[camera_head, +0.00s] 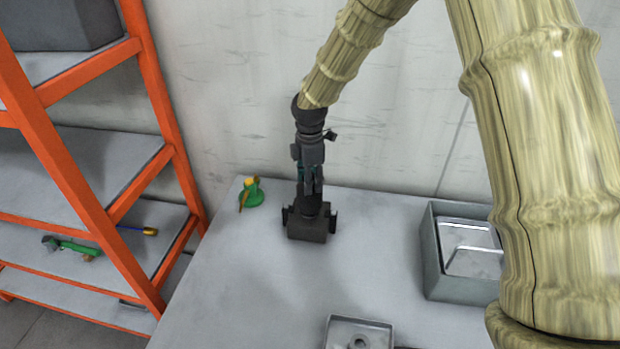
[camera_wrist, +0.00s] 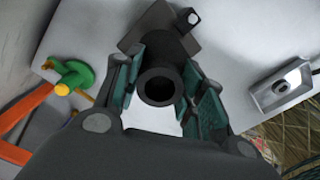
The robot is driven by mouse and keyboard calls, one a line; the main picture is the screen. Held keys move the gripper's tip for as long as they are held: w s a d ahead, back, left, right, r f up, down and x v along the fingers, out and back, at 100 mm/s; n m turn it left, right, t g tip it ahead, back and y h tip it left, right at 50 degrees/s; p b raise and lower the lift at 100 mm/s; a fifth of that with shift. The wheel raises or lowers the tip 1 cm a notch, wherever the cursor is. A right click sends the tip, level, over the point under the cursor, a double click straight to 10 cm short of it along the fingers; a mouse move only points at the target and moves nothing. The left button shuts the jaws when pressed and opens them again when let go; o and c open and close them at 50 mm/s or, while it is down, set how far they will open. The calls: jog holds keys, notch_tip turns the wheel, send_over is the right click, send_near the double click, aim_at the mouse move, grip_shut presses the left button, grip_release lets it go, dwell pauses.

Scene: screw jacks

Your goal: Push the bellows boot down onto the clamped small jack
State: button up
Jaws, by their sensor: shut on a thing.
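The black bellows boot (camera_wrist: 159,88) is a hollow tube between the teal finger pads of my gripper (camera_wrist: 162,98) in the wrist view, its open end facing the camera. In the head view my gripper (camera_head: 311,186) points down and is shut on the boot, which shows as a short dark piece (camera_head: 312,205) below the fingers. The boot stands upright over the dark clamp (camera_head: 306,231) on the grey table. The clamp also shows behind the boot in the wrist view (camera_wrist: 137,37). The small jack is hidden; I cannot tell how far the boot covers it.
A green jack (camera_head: 252,194) with an orange-yellow part stands left of the clamp. A grey bin (camera_head: 434,262) with a metallic thing inside is at the right. A small tray (camera_head: 341,336) is at the front.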

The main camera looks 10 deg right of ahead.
jog(key=shift+f, duration=0.75)
dwell(0.7)
jog(key=o, duration=1.1)
jog(key=shift+o, duration=0.2)
